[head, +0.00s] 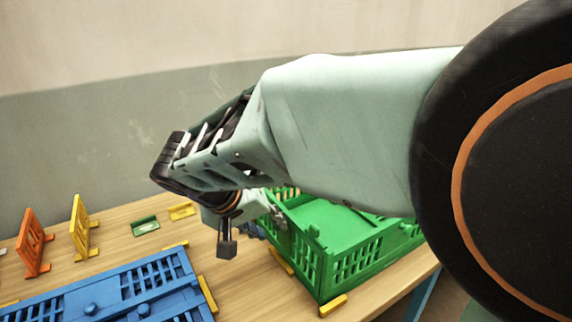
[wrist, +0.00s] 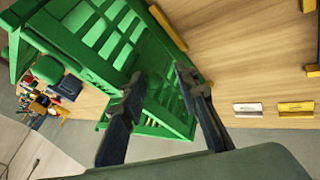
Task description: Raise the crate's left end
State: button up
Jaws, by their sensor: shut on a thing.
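The green crate (head: 365,262) stands on the table at the right in the head view, with its slotted near side upright. Its left end (head: 297,256) is a slotted green panel that looks raised. A flat green panel (head: 340,218) lies inside. My gripper (head: 280,214) is at the top of the left end, partly hidden by my arm. In the wrist view my gripper (wrist: 160,74) has its fingers on either side of the green left-end panel (wrist: 163,108) and is shut on it. The exact tilt of that panel is hard to tell.
A blue folded crate (head: 110,296) lies at the front left. An orange panel (head: 32,243) and a yellow panel (head: 80,228) stand behind it. Small yellow blocks (head: 333,305) sit by the green crate. Green and yellow labelled holders (head: 145,225) are at the back.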

jog(key=shift+s+d+f, duration=0.2)
jog(key=shift+f, duration=0.3)
jog(key=s+a+r, duration=0.2)
jog(key=s+a, duration=0.5)
jog(key=s, duration=0.3)
jog(key=shift+s, duration=0.2)
